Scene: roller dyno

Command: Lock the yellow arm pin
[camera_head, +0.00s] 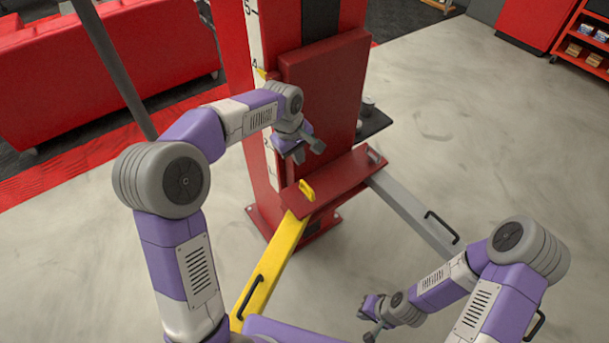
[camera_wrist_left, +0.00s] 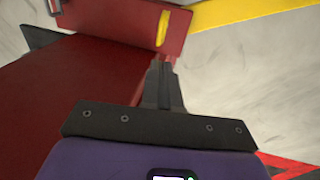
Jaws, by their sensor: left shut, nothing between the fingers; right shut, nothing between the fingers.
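The yellow arm pin (camera_head: 307,190) is a small yellow handle on the red carriage plate, at the inner end of the yellow arm (camera_head: 272,268). In the left wrist view the pin (camera_wrist_left: 163,28) shows as an upright yellow bar on the red plate, just beyond the fingertips. My left gripper (camera_head: 301,156) is shut and empty, above the pin and in front of the red post. Its closed fingers (camera_wrist_left: 164,62) point toward the pin with a visible gap. My right gripper (camera_head: 368,325) is shut and empty, low at the bottom right, well away from the pin.
The red lift post (camera_head: 325,95) stands close behind my left gripper. A grey arm (camera_head: 415,215) with a black handle extends right from the carriage (camera_head: 335,185). The yellow arm also has a black handle (camera_head: 248,297). Open floor (camera_head: 480,130) lies to the right.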

